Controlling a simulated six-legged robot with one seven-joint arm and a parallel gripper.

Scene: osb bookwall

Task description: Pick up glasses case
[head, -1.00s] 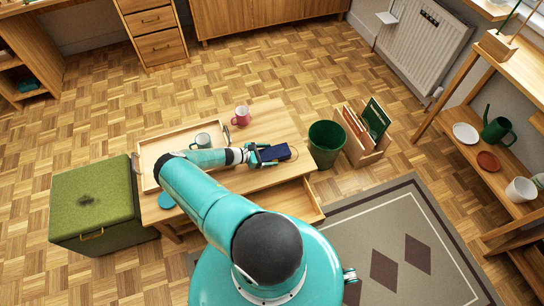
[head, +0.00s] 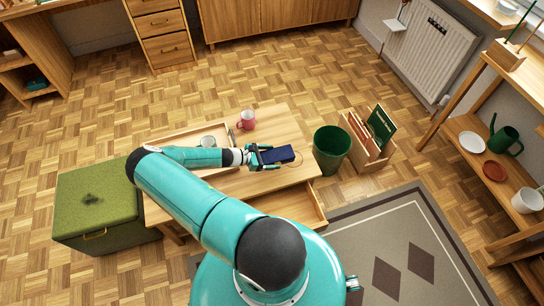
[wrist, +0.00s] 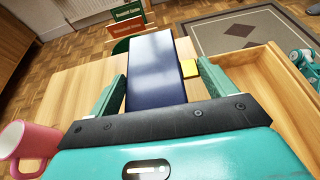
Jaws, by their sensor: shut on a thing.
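The glasses case is a dark blue oblong box (head: 279,154). In the wrist view the case (wrist: 156,72) lies lengthwise between the two teal fingers of my gripper (wrist: 155,88). My gripper (head: 258,156) is shut on the case, over the right part of the wooden table. I cannot tell whether the case touches the tabletop. A small yellow piece (wrist: 189,68) shows at the case's right side in the wrist view.
A pink mug (head: 247,121) stands behind my gripper. A wooden tray (head: 187,136) with a grey-green mug (head: 207,141) is at left. An open drawer (head: 300,204) juts out in front. A green bin (head: 331,146) and a book crate (head: 362,150) stand right of the table.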

